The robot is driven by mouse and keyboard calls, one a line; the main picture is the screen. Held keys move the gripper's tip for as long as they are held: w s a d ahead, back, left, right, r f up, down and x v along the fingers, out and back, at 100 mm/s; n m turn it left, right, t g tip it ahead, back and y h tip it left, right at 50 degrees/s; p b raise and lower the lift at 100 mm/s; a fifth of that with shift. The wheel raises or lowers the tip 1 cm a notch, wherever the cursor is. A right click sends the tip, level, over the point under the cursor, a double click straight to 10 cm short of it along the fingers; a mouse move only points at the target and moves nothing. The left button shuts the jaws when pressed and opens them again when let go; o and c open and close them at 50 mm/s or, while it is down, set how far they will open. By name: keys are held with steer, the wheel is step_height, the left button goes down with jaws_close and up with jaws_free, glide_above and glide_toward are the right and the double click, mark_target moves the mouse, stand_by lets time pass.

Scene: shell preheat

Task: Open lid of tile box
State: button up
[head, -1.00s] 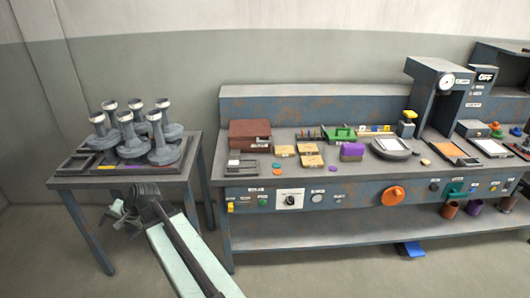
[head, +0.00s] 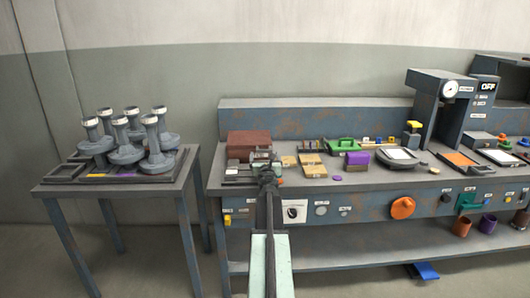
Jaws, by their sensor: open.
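A reddish-brown box (head: 243,142), which looks like the tile box, sits at the back left of the workbench. Its top looks closed. My gripper (head: 262,157) is open at the front right of the box and hides its lower right part. At this size I cannot tell whether the fingers touch the box. My arm reaches up from the bottom of the view and crosses the bench's front edge.
A dark tray (head: 238,176) lies in front of the box. Tan blocks (head: 313,171), a green item (head: 343,145) and a purple block (head: 357,159) stand to the right. A side table (head: 60,189) with several grey flanged parts (head: 125,152) stands left, across a narrow gap.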

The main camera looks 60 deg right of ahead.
mark_target(264, 151)
steer(key=x, duration=0.6)
steer(key=shift+w+d, duration=0.1)
steer(key=shift+w, duration=0.1)
